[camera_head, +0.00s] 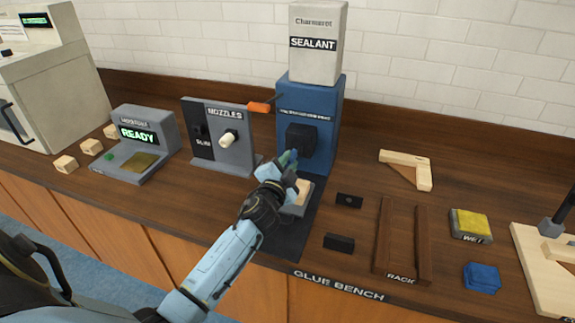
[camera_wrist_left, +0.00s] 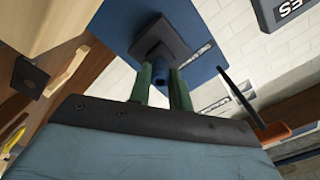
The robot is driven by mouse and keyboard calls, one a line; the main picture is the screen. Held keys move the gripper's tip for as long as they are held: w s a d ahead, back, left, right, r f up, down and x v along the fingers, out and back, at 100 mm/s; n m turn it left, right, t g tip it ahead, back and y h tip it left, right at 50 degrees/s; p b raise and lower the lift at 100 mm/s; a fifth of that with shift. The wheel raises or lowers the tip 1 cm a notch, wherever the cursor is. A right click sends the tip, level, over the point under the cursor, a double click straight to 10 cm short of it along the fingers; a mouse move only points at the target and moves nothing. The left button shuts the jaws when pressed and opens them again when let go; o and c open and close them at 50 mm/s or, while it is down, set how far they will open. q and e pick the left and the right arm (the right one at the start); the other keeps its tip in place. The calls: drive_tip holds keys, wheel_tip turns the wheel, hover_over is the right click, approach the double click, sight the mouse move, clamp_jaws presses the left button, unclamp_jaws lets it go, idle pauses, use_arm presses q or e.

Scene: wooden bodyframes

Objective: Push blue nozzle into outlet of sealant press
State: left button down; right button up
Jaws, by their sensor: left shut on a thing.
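The blue sealant press (camera_head: 325,100) stands at the back of the bench, with its black outlet block (camera_head: 300,138) facing front. My left gripper (camera_head: 289,165) is right in front of and slightly below the outlet. In the left wrist view, its two green fingers (camera_wrist_left: 161,88) are shut on the small blue nozzle (camera_wrist_left: 161,73), which is mostly hidden between them. The nozzle points at the black outlet block (camera_wrist_left: 160,42) and is at or very close to it. I cannot tell whether it is inside. My right gripper is not in view.
The nozzle stand (camera_head: 224,150) with a white nozzle is left of the press. An orange-handled lever (camera_head: 260,107) sticks out from the press's left side. A wooden block (camera_head: 303,190) lies below the outlet, close to my gripper. The rack (camera_head: 402,245) is on the right.

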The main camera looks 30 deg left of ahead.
use_arm(q)
drive_tip(key=shift+x, duration=0.8)
drive_tip(key=c, duration=1.2)
unclamp_jaws()
drive_tip(key=v, duration=1.3)
drive_tip(key=shift+b, duration=0.4)
drive_tip(key=shift+s+d, duration=0.1)
drive_tip(key=shift+s, duration=0.05)
